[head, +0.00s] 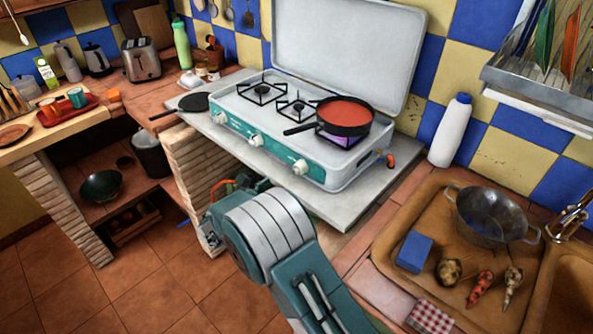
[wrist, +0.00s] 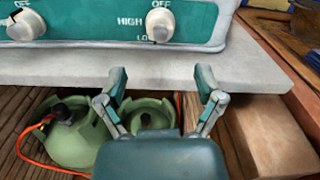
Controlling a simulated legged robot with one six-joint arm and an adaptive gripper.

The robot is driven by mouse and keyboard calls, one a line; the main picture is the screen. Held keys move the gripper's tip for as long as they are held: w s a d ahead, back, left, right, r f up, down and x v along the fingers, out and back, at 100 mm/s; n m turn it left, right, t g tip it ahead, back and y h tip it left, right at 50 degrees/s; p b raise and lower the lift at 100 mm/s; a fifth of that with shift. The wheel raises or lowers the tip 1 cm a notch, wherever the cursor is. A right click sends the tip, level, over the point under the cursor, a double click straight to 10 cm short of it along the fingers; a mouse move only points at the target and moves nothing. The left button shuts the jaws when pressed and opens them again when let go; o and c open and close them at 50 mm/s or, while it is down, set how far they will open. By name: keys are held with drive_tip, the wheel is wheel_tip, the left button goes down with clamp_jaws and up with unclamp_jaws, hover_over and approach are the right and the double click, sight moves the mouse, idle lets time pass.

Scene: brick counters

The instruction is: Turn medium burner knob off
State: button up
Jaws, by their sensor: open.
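The white and teal camping stove (head: 232,127) has three white knobs on its front: a left knob (head: 222,117), a middle knob (head: 257,140) and a right knob (head: 300,167). No label I can read marks which one is medium. In the wrist view two knobs show, one at the upper left (wrist: 27,25) and one at the upper middle (wrist: 159,25), with "OFF" above and "HIGH" beside the latter. My gripper (wrist: 161,82) is open and empty, its fingers apart below that second knob and not touching it. In the head view my arm mostly hides the gripper.
A black pan with red contents (head: 346,112) sits on the right burner, with a purple-blue glow beneath. The grey slab (wrist: 255,72) under the stove juts out near my fingers. Green gas bottles (wrist: 75,138) with an orange hose stand below. A black pan (head: 193,102) lies left.

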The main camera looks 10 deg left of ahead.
sight(297, 170)
drive_tip(key=x, duration=0.8)
drive_tip(key=shift+w, duration=0.25)
drive_tip(key=shift+w+d, duration=0.25)
drive_tip(key=shift+w, duration=0.05)
drive_tip(key=c, duration=1.1)
